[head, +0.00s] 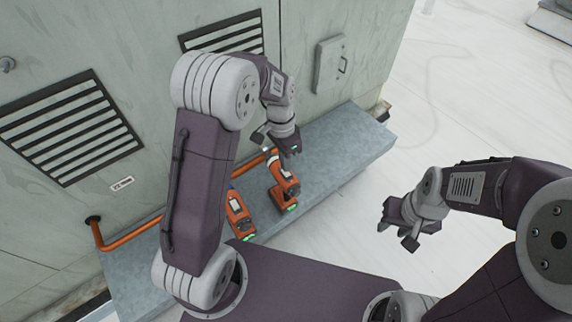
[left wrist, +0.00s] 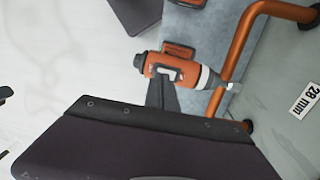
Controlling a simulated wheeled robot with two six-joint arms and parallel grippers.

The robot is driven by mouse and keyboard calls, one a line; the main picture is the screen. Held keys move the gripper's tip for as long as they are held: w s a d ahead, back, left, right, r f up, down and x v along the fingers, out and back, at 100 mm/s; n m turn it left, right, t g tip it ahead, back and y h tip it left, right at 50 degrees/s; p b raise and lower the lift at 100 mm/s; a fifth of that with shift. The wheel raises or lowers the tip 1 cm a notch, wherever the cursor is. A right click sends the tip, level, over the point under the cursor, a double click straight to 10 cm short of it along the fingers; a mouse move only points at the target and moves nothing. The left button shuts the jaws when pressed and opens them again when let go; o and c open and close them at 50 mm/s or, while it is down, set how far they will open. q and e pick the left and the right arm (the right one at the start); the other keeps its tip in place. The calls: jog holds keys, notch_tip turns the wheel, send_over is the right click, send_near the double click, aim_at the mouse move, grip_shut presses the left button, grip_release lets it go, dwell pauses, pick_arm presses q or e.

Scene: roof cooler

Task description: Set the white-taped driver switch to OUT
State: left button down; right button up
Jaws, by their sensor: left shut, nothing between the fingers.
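The white-taped driver (head: 284,188) is orange and black and stands on the grey ledge, with white at its upper end. In the left wrist view an orange driver (left wrist: 164,66) with a white band near its nose lies across the upper middle. My left gripper (head: 294,150) is just above the white-taped driver in the head view. Its shut fingers (left wrist: 161,94) overlap the driver's side in the wrist view; I cannot tell whether they touch it. The switch is too small to read. My right gripper (head: 388,230) hangs well to the right, its jaws unclear.
A second orange driver (head: 239,217) with blue tape stands left of it on the ledge (head: 335,150). An orange rail (head: 130,236) runs along the wall behind the drivers. Vents and a small panel (head: 330,65) are on the wall. The pale floor at right is clear.

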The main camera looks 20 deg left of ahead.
pick_arm(q)
jog(key=shift+w+f, duration=0.1)
jog(key=shift+f, duration=1.3)
jog(key=shift+d, duration=0.1)
